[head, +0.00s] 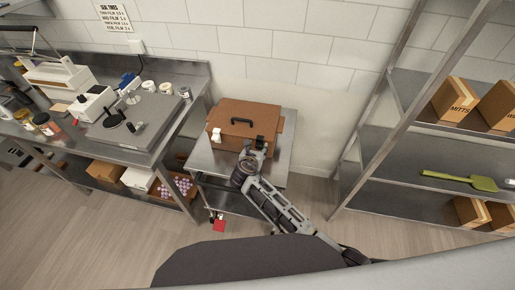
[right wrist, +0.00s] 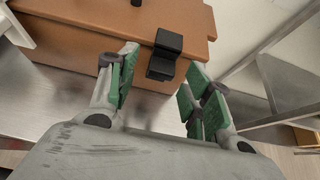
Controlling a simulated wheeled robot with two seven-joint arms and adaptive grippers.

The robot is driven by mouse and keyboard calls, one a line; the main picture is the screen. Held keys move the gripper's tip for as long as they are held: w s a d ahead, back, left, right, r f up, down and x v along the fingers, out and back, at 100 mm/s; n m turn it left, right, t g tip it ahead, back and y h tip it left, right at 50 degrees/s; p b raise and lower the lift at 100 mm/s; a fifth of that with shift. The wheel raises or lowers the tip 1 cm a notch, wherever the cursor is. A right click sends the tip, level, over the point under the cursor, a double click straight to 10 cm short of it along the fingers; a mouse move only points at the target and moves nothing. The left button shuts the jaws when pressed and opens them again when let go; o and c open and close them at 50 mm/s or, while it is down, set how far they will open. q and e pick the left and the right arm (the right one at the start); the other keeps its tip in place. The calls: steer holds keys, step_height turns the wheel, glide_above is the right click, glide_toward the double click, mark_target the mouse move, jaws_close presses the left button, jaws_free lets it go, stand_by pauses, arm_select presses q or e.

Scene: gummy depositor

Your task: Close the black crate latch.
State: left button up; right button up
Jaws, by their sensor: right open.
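A brown crate (head: 247,114) with a black lid handle (head: 240,121) stands on a small metal table. Its black latch (right wrist: 165,55) is on the front edge, partly hidden by my arm in the head view (head: 260,141). In the right wrist view the latch's upper piece juts out at the lid edge and its lower piece lies on the crate front (right wrist: 85,45). I cannot tell whether it is fastened. My right gripper (right wrist: 164,74) is open and empty, its green-padded fingers to either side of the latch. I see no contact. My left gripper is not in view.
A white fitting (head: 216,135) sits at the crate's left front. A metal bench (head: 140,128) with jars and equipment stands to the left. The small table's front (head: 205,160) is bare.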

steer(key=v, duration=1)
steer(key=shift+r, duration=0.15)
steer(key=shift+s, duration=0.2)
stand_by(0.3)
